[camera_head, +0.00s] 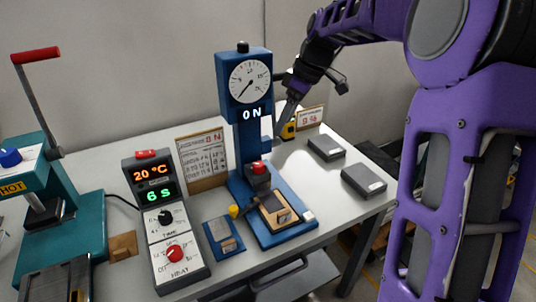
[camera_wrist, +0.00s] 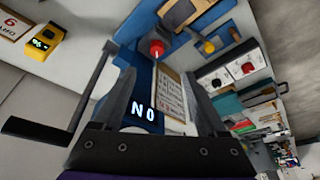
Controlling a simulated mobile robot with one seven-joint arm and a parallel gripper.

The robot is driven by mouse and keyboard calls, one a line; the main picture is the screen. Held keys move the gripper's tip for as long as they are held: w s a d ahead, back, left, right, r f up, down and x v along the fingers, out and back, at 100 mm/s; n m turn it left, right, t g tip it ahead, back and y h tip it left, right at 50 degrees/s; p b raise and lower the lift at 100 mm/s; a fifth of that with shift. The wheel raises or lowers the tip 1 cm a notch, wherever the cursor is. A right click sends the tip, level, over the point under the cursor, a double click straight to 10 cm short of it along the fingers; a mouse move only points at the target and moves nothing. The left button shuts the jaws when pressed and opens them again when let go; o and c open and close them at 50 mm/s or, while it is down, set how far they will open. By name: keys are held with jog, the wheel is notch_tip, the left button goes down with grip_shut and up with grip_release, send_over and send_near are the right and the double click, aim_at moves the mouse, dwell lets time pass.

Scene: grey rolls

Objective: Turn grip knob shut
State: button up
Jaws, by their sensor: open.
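A blue force tester (camera_head: 232,75) stands on the table with a round dial and a display reading 0 N. A red knob (camera_head: 258,168) sits low on its front, above a clamped block; it also shows in the wrist view (camera_wrist: 157,48). A small yellow knob (camera_head: 233,211) is at the blue block left of the base, and in the wrist view (camera_wrist: 208,47). I cannot tell which is the grip knob. My gripper (camera_head: 283,122) is open and empty, to the right of the tester's column, above and apart from both knobs. The wrist view shows its fingers (camera_wrist: 152,65) spread.
A control box (camera_head: 178,225) with a red dial stands left of the tester, and a teal press (camera_head: 60,235) with a raised lever further left. Two grey blocks (camera_head: 364,182) lie on the right. A yellow device (camera_head: 288,130) and cards stand behind.

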jog(key=w+n, duration=0.1)
jog(key=b, duration=0.2)
send_near(259, 164)
jog(key=shift+y, duration=0.3)
jog(key=x, duration=0.8)
jog(key=shift+d+f, duration=0.1)
jog(key=shift+f, duration=0.25)
grip_shut()
